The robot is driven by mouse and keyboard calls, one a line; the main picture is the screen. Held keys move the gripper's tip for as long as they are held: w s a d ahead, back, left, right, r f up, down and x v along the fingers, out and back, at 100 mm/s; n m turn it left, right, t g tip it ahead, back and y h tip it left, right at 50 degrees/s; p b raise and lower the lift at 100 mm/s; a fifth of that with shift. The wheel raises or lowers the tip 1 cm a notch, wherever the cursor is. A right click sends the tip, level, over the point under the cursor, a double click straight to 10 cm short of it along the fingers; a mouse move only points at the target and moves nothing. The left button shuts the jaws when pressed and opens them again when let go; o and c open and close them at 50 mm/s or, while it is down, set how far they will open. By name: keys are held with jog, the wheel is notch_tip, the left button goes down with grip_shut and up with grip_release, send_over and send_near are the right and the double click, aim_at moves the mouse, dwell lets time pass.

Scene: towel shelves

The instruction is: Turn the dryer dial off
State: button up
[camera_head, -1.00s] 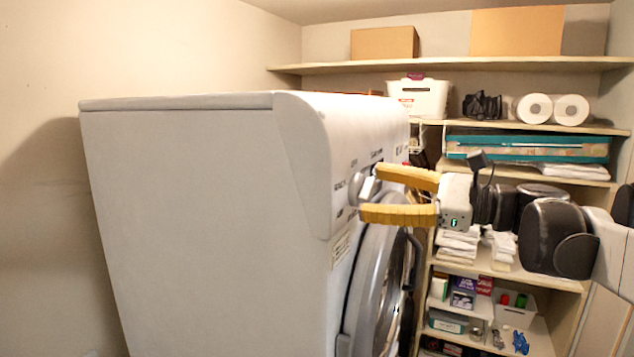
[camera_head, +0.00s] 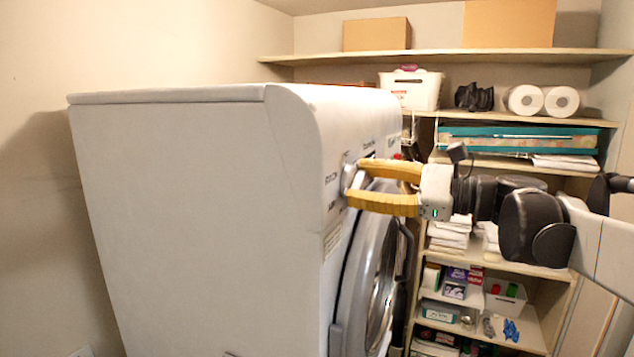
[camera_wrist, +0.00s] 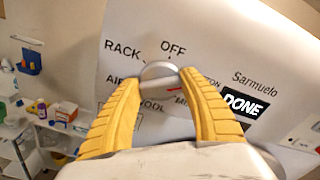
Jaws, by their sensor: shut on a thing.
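The white dryer (camera_head: 190,190) fills the left and middle of the head view, its round door (camera_head: 372,270) facing right. The dial (camera_wrist: 159,70) is a grey round knob on the dryer's panel in the wrist view, with labels around it, OFF just above and RACK at upper left. In the head view the dial (camera_head: 349,176) is partly hidden by the fingers. My gripper (camera_head: 352,183) reaches in from the right with its yellow fingers shut on the dial. In the wrist view the fingertips (camera_wrist: 159,74) sit on either side of the knob, and a red mark shows by it.
Shelves (camera_head: 440,54) stand behind and to the right, with cardboard boxes (camera_head: 377,34), paper rolls (camera_head: 542,101), a white bin (camera_head: 411,89) and folded towels (camera_head: 450,232). A plain wall (camera_head: 40,200) is at the left.

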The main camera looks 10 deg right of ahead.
jog(key=n+b, duration=0.1)
jog(key=n, duration=0.4)
jog(key=shift+n+b, duration=0.3)
jog(key=n+b, duration=0.1)
jog(key=n, duration=0.4)
jog(key=shift+f+n, duration=0.1)
jog(key=shift+n, duration=0.3)
jog(key=o, duration=1.1)
jog(key=shift+a, duration=0.1)
jog(key=shift+o, duration=0.3)
jog(key=shift+s, duration=0.1)
